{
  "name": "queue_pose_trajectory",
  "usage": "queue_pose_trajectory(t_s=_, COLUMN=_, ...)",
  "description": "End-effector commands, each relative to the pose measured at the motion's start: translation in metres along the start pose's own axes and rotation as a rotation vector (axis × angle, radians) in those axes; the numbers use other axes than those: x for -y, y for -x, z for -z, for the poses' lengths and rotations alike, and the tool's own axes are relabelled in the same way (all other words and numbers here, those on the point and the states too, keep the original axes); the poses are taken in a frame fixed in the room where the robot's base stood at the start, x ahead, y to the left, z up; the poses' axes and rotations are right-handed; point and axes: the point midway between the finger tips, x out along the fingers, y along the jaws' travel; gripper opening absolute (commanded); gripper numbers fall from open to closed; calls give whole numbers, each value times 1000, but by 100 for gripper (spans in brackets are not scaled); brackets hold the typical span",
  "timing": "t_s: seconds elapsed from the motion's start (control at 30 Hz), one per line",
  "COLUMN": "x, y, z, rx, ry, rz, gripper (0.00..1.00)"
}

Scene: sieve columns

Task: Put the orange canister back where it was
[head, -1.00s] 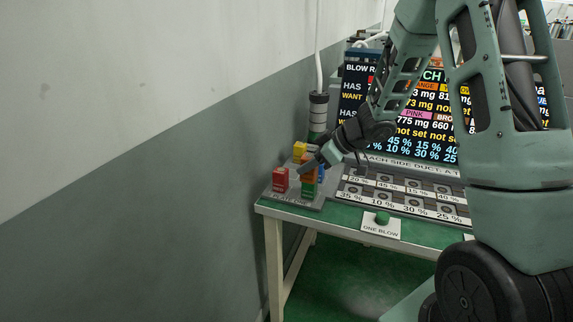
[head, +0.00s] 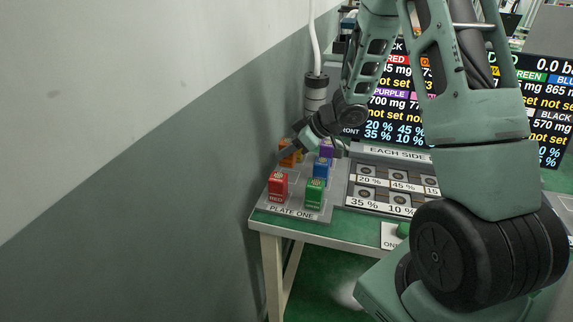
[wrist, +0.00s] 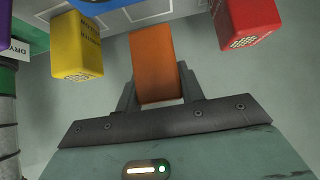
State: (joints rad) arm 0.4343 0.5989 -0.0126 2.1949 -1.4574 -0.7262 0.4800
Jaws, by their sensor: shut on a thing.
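The orange canister (wrist: 155,65) is between the two fingers of my gripper (wrist: 160,98) in the wrist view, and the gripper is shut on it. In the head view the orange canister (head: 286,160) is at the left edge of the plate marked PLATE ONE (head: 295,211), behind the red canister (head: 277,187). My gripper (head: 293,152) partly covers it there. In the wrist view the yellow canister (wrist: 76,48) stands to its left and the red one to its right, both apart from it. I cannot tell whether its base touches the plate.
Green (head: 316,192), blue (head: 322,168) and purple (head: 326,148) canisters stand on the plate's right side. A dark column (head: 316,95) rises behind the plate. The wall is close on the left. A panel of percentage-marked sockets (head: 385,190) lies to the right.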

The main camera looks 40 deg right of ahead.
Motion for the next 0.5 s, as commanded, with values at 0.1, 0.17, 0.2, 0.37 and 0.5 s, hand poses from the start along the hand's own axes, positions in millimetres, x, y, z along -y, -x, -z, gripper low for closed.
queue_pose_trajectory(t_s=0.1, x=0, y=-6, z=-6, rx=-1, ry=1, rz=0, gripper=0)
queue_pose_trajectory(t_s=0.17, x=0, y=-10, z=-10, rx=-1, ry=-1, rz=0, gripper=0)
queue_pose_trajectory(t_s=0.2, x=0, y=-13, z=-14, rx=0, ry=-2, rz=1, gripper=0)
queue_pose_trajectory(t_s=0.37, x=0, y=-28, z=-30, rx=0, ry=-1, rz=1, gripper=0)
queue_pose_trajectory(t_s=0.5, x=0, y=-30, z=-32, rx=-1, ry=1, rz=-1, gripper=0)
